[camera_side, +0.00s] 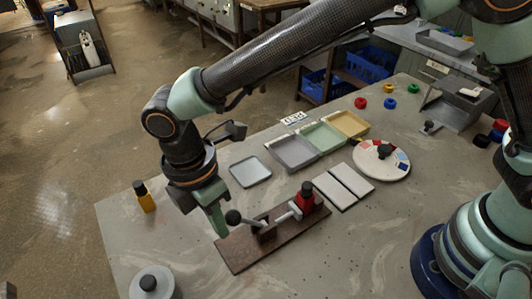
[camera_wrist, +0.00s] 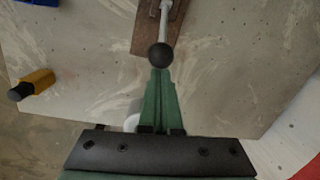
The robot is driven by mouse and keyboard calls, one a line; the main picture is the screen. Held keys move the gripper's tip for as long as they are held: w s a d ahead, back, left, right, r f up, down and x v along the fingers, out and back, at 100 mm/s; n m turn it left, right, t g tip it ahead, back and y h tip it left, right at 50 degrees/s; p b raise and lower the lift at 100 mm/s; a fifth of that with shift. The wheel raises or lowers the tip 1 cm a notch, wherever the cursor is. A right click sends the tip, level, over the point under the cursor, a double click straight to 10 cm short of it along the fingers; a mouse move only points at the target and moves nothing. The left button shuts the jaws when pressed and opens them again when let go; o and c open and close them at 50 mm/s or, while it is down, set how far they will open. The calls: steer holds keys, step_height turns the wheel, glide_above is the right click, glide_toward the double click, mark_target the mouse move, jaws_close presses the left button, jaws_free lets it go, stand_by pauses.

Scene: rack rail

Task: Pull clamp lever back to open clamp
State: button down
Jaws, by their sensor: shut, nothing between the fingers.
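The clamp is mounted on a brown base board (camera_side: 243,251) on the grey table. Its lever ends in a black ball knob (camera_side: 233,217), pointing toward my gripper; the knob also shows in the wrist view (camera_wrist: 160,55). A red block with a black knob (camera_side: 306,198) stands at the clamp's other end. My gripper (camera_side: 220,232) has green fingers, shut and empty, pointing down just left of the lever knob. In the wrist view the fingertips (camera_wrist: 160,74) are right at the knob's near edge; I cannot tell whether they touch it.
A yellow bottle with a black cap (camera_side: 145,197) stands at left, and a grey round container (camera_side: 152,284) stands in front. Trays (camera_side: 250,172), pale flat plates (camera_side: 343,187) and a round dial plate (camera_side: 381,174) lie behind the clamp.

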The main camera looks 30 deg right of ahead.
steer(key=shift+d+r, duration=0.2)
steer(key=shift+d, duration=0.1)
